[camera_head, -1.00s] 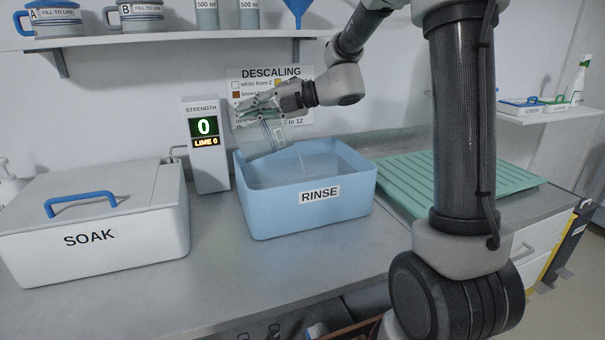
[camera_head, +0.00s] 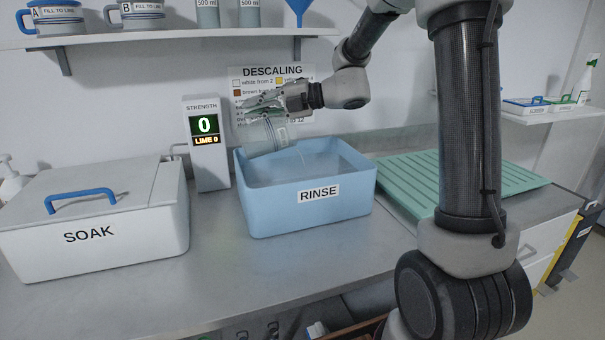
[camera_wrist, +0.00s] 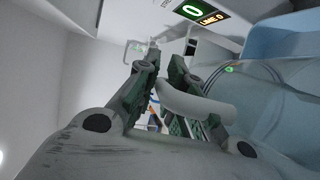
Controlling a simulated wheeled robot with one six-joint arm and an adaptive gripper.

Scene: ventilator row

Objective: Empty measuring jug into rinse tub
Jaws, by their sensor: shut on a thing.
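The clear measuring jug (camera_head: 266,136) is tilted over the left part of the blue rinse tub (camera_head: 310,215), with its mouth toward the right. In the wrist view the pale curved handle (camera_wrist: 196,106) lies between the fingers (camera_wrist: 165,80), and the clear jug body (camera_wrist: 285,110) fills the right side. The amount of liquid left in the jug is hard to tell.
A white SOAK box (camera_head: 95,222) with a blue lid handle stands at left. A strength meter (camera_head: 207,143) reading 0 and LIME 0 stands behind the tub's left corner. A green ribbed drainer (camera_head: 400,178) lies at right. A shelf (camera_head: 170,38) with jugs hangs above.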

